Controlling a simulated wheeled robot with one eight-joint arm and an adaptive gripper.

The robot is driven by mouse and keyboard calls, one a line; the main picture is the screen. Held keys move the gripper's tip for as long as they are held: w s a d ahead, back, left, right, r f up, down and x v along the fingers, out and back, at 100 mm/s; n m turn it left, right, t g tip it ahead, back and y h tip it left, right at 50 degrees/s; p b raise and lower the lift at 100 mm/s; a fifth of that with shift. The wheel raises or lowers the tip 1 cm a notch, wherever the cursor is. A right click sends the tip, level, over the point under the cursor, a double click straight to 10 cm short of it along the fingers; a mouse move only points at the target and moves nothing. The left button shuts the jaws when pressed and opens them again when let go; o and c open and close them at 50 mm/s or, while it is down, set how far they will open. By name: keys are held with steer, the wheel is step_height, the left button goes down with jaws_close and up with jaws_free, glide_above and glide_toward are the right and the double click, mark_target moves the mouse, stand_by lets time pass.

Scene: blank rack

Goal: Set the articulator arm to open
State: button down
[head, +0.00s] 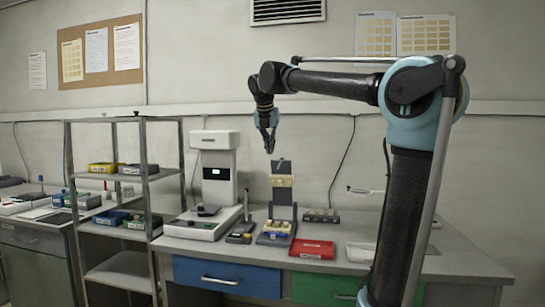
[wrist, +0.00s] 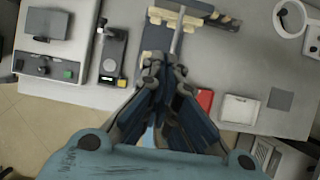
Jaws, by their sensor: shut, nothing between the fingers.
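The articulator (head: 282,196) stands on the grey bench near the middle of the head view. Its dark upper arm, with a cream block, appears to stand upright behind a low base (head: 276,232) that carries small cream pieces. In the wrist view part of the articulator (wrist: 187,20) shows at the top, partly hidden by my fingers. My gripper (head: 269,148) points down above the articulator, apart from it in the head view. In the wrist view my gripper (wrist: 165,65) has its fingers together and holds nothing.
A red tray (head: 313,249) lies right of the articulator, with a white tray (head: 361,252) beyond it. A white machine (head: 213,165) stands to the left, beside a shelf rack (head: 143,180) with coloured bins. A ring-shaped lamp or magnifier (wrist: 292,17) shows at the wrist view's upper right.

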mark_target(274, 161)
steer(key=w+f, duration=0.4)
steer(key=f, duration=0.1)
steer(key=w+d+f, duration=0.1)
steer(key=w+f, duration=0.1)
steer(key=w, duration=0.1)
steer(key=shift+f, duration=0.3)
steer(key=shift+w+d+r, duration=0.15)
steer(key=shift+w, duration=0.4)
